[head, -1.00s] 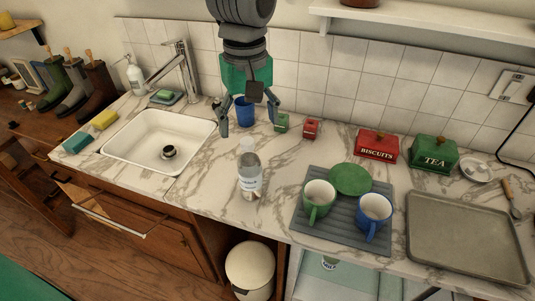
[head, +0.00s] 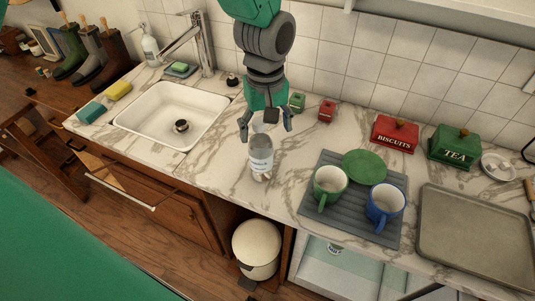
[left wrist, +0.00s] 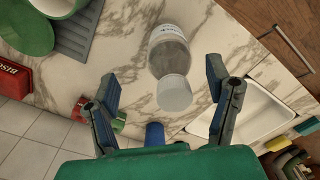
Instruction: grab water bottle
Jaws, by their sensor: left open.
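A clear water bottle (head: 260,158) with a white label and white cap stands upright on the marble counter in the head view. My left gripper (head: 265,128) is open and empty, its fingers pointing down just above and behind the bottle's top. In the left wrist view the bottle (left wrist: 168,55) lies ahead of the spread fingers of the gripper (left wrist: 168,88), with its cap near the gap between the tips. My right gripper is not in view.
A grey mat (head: 309,209) with a green mug (head: 327,186), a blue mug (head: 383,206) and a green plate (head: 364,166) is right of the bottle. The sink (head: 172,124) is to the left. Small green and red containers stand behind near the tiled wall.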

